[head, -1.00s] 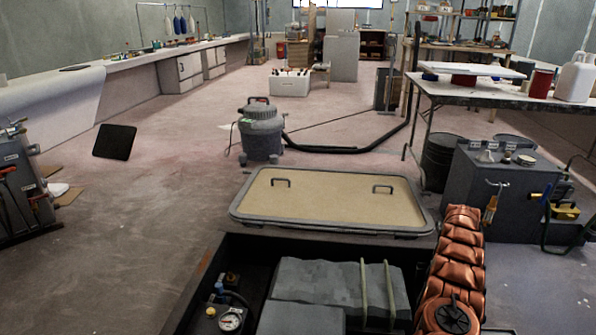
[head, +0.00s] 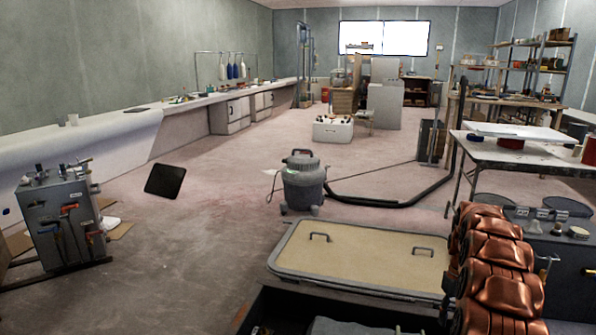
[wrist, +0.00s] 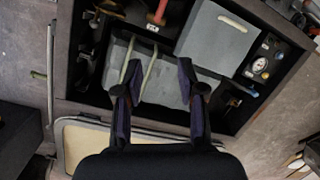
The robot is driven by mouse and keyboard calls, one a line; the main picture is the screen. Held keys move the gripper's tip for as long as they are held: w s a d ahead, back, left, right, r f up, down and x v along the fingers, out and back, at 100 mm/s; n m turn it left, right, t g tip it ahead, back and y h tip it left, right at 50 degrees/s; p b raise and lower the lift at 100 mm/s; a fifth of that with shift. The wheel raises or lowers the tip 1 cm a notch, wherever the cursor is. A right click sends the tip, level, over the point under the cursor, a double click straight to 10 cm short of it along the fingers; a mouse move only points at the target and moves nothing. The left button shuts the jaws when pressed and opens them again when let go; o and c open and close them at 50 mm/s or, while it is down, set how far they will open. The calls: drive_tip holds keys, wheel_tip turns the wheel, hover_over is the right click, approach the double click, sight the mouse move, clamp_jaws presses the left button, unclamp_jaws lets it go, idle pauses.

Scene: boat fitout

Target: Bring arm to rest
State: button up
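My copper-coloured arm (head: 497,270) rises at the lower right of the head view. Its end is outside that view. In the wrist view my gripper (wrist: 158,95) has its two dark fingers spread apart, with nothing between the tips. It hangs over an open dark compartment (wrist: 75,112) in the floor. Inside lie grey blocks (wrist: 215,42) with pale straps, a pressure gauge (wrist: 261,66) and a red-handled tool (wrist: 158,12). The height of the fingers above these is hard to tell.
A framed beige hatch panel (head: 365,258) lies on the floor beyond the compartment. A grey vacuum (head: 303,183) with a black hose stands behind it. A tool rack (head: 62,222) is at left, a worktable (head: 525,152) at right. The floor left of the vacuum is mostly clear.

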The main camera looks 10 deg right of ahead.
drive_tip(key=s+a+r+p, duration=0.3)
drive_tip(key=a+r+p, duration=0.1)
drive_tip(key=a+r, duration=0.4)
drive_tip(key=s+a+r+p, duration=0.4)
drive_tip(key=a+r, duration=0.1)
drive_tip(key=r, duration=0.5)
drive_tip(key=s+a+r+p, duration=0.3)
drive_tip(key=a+r+p, duration=0.1)
drive_tip(key=a+r, duration=0.4)
drive_tip(key=s+a+r+p, duration=0.3)
drive_tip(key=s+r+p, duration=0.2)
drive_tip(key=s, duration=0.4)
drive_tip(key=s+a+r+p, duration=0.4)
drive_tip(key=s+r+p, duration=0.1)
drive_tip(key=s, duration=0.3)
drive_tip(key=s+a+r+h+p, duration=0.1)
drive_tip(key=s+a+r+p, duration=0.3)
drive_tip(key=s, duration=0.5)
wheel_tip(320, 180, up, 3)
drive_tip(key=shift+s+f+p, duration=0.2)
drive_tip(key=shift+s+p, duration=0.1)
drive_tip(key=shift+p, duration=0.15)
drive_tip(key=shift+a, duration=0.1)
